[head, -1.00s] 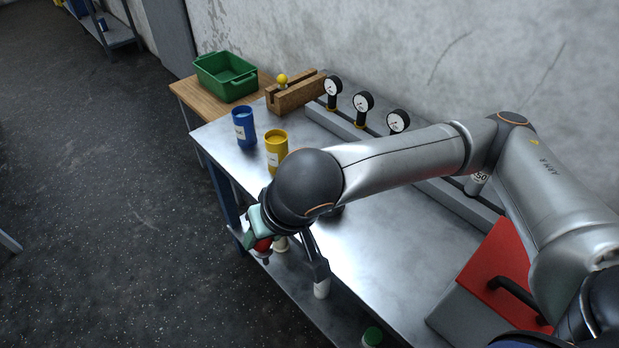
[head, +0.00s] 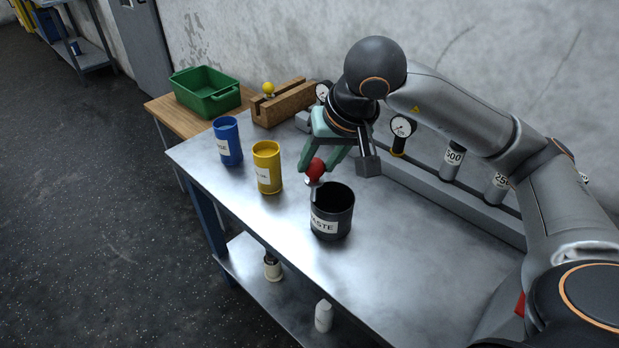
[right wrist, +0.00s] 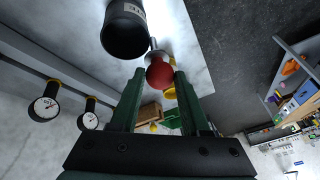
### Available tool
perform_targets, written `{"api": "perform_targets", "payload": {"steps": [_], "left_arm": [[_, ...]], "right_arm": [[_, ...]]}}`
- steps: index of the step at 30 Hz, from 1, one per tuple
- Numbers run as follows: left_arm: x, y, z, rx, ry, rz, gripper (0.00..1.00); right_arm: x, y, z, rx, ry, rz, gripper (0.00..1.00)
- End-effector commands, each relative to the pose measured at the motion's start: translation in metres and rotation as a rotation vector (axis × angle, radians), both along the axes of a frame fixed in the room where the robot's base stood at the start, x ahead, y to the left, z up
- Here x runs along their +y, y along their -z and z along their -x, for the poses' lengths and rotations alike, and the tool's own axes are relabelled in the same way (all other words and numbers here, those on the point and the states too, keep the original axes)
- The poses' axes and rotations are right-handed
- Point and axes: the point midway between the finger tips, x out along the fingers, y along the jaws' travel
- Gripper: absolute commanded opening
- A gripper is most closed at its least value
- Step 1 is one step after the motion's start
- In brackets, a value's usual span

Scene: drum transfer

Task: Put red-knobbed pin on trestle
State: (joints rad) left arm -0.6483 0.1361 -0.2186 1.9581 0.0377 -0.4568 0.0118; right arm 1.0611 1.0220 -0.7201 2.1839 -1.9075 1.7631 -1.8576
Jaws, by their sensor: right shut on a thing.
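The red-knobbed pin (head: 315,170) hangs from my right gripper (head: 317,162), knob up and metal shank down. It is beside the rim of the black bin in the head view; whether they touch is unclear. In the right wrist view the red knob (right wrist: 160,74) sits between the green fingertips of my right gripper (right wrist: 160,84). The likely trestle is a slotted wooden block (head: 288,103) at the far end of the table, with a yellow-knobbed pin (head: 268,89) in its slot. My left gripper is out of view.
A black waste bin (head: 333,222), a yellow cup (head: 267,178) and a blue cup (head: 229,148) stand on the metal table (head: 400,255). A green tub (head: 205,98) is on the wooden side table. Gauges (head: 402,127) and weights (head: 453,158) line the back rail.

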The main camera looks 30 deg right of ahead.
Motion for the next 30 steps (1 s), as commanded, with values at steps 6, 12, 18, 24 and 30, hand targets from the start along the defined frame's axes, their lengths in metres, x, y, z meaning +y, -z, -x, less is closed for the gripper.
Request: {"api": "perform_targets", "payload": {"steps": [6, 12, 18, 24, 30], "left_arm": [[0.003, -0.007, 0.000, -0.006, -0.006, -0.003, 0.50], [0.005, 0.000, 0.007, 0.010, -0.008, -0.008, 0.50], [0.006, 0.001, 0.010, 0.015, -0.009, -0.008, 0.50], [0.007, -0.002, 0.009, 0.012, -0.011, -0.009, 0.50], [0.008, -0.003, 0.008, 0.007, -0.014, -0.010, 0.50]], "right_arm": [[-0.001, 0.023, -0.054, 0.003, 0.001, -0.003, 0.00], [-0.002, 0.062, -0.082, 0.002, -0.002, -0.001, 0.00], [-0.003, 0.076, -0.095, -0.002, -0.002, -0.001, 0.00], [-0.003, 0.101, -0.099, 0.004, -0.003, 0.000, 0.00], [-0.003, 0.113, -0.100, -0.001, -0.002, 0.000, 0.00]]}}
